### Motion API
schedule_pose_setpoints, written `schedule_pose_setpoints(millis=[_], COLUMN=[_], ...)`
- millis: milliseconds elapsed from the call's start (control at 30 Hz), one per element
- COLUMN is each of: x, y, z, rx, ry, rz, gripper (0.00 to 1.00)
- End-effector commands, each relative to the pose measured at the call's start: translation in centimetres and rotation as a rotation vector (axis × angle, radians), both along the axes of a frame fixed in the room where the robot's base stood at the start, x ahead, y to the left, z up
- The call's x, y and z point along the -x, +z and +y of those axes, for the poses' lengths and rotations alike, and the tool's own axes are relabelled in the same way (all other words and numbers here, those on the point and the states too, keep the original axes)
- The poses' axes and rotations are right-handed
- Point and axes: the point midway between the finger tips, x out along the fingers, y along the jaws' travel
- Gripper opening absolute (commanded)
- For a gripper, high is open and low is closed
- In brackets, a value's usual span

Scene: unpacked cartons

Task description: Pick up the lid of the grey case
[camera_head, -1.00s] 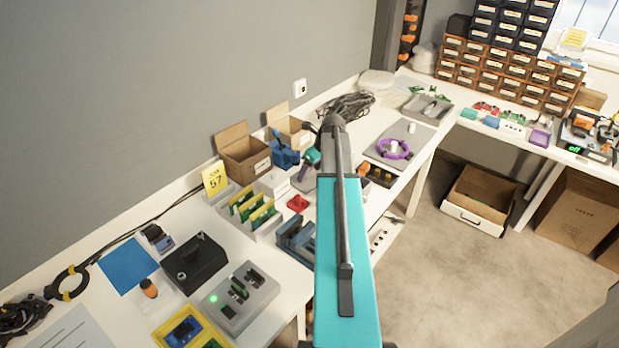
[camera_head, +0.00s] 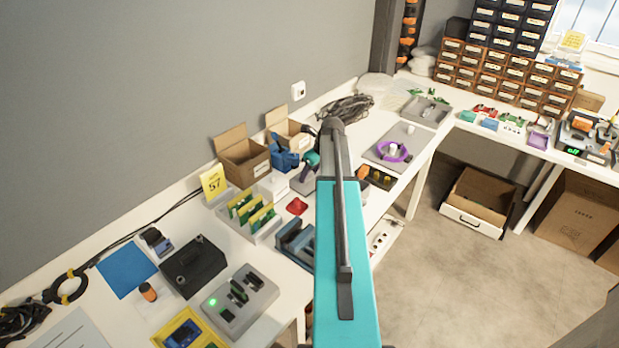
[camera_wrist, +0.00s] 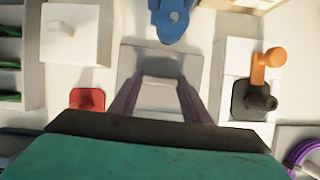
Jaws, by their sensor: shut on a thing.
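The grey case (camera_wrist: 128,66) is in the middle of the wrist view. Its pale grey lid (camera_wrist: 158,62) shows between and beyond my fingers. My gripper (camera_wrist: 160,80) is shut on the lid, with one dark purple finger on either side of its raised middle part. I cannot tell whether the lid is clear of the case. In the head view, a grey part of the case (camera_head: 303,183) shows just left of my arm, which hides most of it and most of my gripper.
In the wrist view, a white box (camera_wrist: 72,38) and a red piece (camera_wrist: 86,99) lie left of the case. A blue object (camera_wrist: 172,20) stands just beyond it. A white block with an orange-handled tool (camera_wrist: 268,60) stands close on the right. In the head view, open cartons (camera_head: 243,160) stand by the wall.

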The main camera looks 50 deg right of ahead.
Motion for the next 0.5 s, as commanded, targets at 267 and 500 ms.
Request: schedule_pose_setpoints(millis=[267,500], x=[0.3,0.3], y=[0.5,3.0], z=[0.0,-0.1], rx=[0.001,0.001], ry=[0.0,0.0], rz=[-0.001,-0.002], gripper=[0.18,0.18])
